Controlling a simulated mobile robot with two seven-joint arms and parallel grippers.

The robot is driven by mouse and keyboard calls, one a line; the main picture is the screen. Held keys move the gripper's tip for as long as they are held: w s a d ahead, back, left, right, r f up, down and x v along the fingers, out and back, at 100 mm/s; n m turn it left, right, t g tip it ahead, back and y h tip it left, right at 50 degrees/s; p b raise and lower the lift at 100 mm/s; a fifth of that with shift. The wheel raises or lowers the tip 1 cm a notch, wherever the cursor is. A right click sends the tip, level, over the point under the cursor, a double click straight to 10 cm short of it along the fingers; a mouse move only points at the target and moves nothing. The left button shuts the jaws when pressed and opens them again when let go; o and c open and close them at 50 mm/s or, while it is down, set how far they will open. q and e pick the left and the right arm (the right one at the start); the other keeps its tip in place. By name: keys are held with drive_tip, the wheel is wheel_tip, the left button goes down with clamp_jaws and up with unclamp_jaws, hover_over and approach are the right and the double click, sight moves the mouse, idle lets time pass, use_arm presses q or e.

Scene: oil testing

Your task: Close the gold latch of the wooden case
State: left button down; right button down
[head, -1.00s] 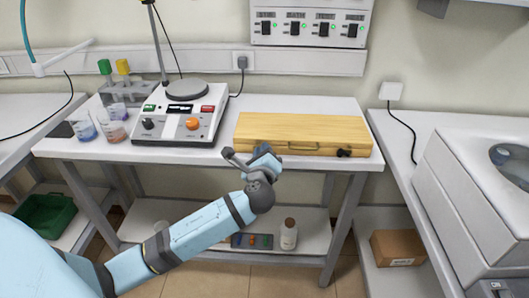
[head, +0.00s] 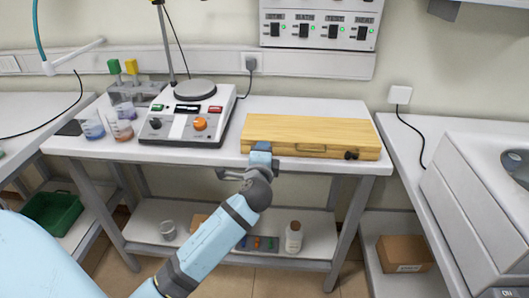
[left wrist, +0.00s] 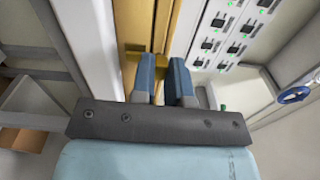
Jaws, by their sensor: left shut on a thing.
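The closed wooden case (head: 310,128) lies flat on the white table, with a handle (head: 310,149) on its front. A dark catch (head: 351,155) shows at the front right. My left gripper (head: 262,149) is at the case's front left edge, covering the latch there in the head view. In the left wrist view its two blue fingers (left wrist: 164,62) stand a little apart on either side of the gold latch (left wrist: 160,61), against the case (left wrist: 158,20). The gripper is shut on the latch, which the fingers partly hide. My right gripper is in neither view.
A hotplate-like instrument (head: 187,118) stands left of the case, with beakers (head: 121,128) beyond it. A control panel (head: 320,25) is on the wall. A white bottle (head: 293,236) stands on the lower shelf. Bare table (head: 215,160) lies left of the gripper.

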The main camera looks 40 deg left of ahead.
use_arm(q)
drive_tip(key=shift+a+n, duration=0.1)
drive_tip(key=shift+n, duration=0.2)
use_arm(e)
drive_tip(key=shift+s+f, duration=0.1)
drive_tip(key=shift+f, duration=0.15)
use_arm(q)
drive_tip(key=c, duration=1.4)
unclamp_jaws()
drive_tip(key=v, duration=1.4)
